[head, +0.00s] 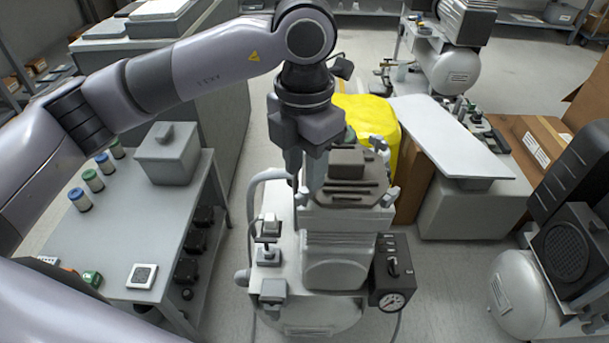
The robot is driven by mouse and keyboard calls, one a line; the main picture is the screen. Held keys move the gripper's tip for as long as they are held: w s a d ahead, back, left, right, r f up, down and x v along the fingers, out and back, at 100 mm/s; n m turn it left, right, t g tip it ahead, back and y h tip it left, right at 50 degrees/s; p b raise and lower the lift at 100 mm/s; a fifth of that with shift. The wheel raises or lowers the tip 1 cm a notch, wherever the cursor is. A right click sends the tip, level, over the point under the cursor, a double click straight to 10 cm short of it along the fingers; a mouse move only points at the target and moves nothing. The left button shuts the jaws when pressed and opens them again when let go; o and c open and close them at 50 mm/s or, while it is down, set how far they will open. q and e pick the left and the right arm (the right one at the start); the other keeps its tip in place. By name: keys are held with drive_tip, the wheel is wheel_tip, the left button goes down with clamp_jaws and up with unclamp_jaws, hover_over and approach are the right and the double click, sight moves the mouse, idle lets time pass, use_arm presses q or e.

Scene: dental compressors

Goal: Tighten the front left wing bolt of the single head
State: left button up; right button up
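The single head (345,190) is the dark-topped, finned block on the compressor in the middle of the head view. My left gripper (305,184) points down at the head's left side, with its fingertips by the front left corner. The front left wing bolt is hidden or too small to make out behind the fingers. I cannot tell whether the fingers touch it or how far apart they are. Another wing bolt (389,197) shows at the front right corner. My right gripper is not in view.
A gauge box (390,270) hangs at the compressor's front right. A grey hose (262,180) curves beside the head's left side. A yellow object (372,118) stands behind. A bench (120,222) with jars and a grey box is at left. Another compressor (530,290) stands at right.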

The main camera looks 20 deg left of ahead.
sight(305, 191)
use_arm(q)
wheel_tip(305, 191, up, 2)
drive_tip(key=shift+r, duration=0.6)
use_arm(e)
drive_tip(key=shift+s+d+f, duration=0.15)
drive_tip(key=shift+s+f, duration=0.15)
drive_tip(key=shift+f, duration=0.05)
